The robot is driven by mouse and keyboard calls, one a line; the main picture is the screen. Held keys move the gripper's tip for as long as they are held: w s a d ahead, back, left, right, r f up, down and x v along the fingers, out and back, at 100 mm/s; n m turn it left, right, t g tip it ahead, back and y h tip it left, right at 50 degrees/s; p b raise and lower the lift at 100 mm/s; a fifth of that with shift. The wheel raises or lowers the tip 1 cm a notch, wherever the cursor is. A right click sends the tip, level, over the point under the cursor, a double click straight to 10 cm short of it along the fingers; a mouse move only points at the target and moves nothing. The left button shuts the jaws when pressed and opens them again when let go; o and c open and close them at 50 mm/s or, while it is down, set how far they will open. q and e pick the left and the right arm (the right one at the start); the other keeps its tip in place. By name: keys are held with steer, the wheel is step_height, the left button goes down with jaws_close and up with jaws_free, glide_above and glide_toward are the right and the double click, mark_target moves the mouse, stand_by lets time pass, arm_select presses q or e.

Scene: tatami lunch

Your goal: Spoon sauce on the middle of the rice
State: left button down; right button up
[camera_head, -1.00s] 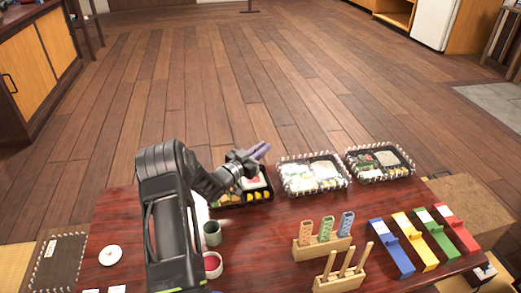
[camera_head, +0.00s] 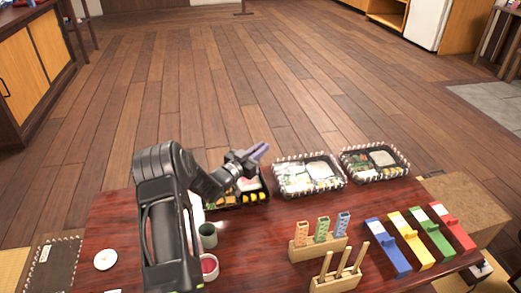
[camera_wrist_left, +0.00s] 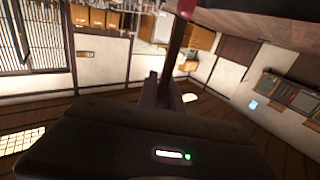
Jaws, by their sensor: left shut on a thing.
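The spoon can hardly be made out in the head view. The left lunch box holds a pale patch that looks like rice (camera_head: 249,184), partly hidden by my gripper, with green and yellow food in front. A small white bowl of red sauce (camera_head: 208,265) stands beside my left forearm. My right gripper is not in view.
A green cup (camera_head: 208,236) stands just behind the sauce bowl. The middle lunch box (camera_head: 345,183) and right lunch box (camera_head: 407,165) line the far edge. Wooden racks (camera_head: 318,250) and coloured blocks (camera_head: 388,249) fill the right side. A white plate (camera_head: 105,260) lies at left.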

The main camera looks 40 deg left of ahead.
arm_select(q)
step_height(320, 180, up, 7)
steer(key=p, duration=0.3)
steer(key=shift+f+p, duration=0.15)
steer(key=shift+p, duration=0.2)
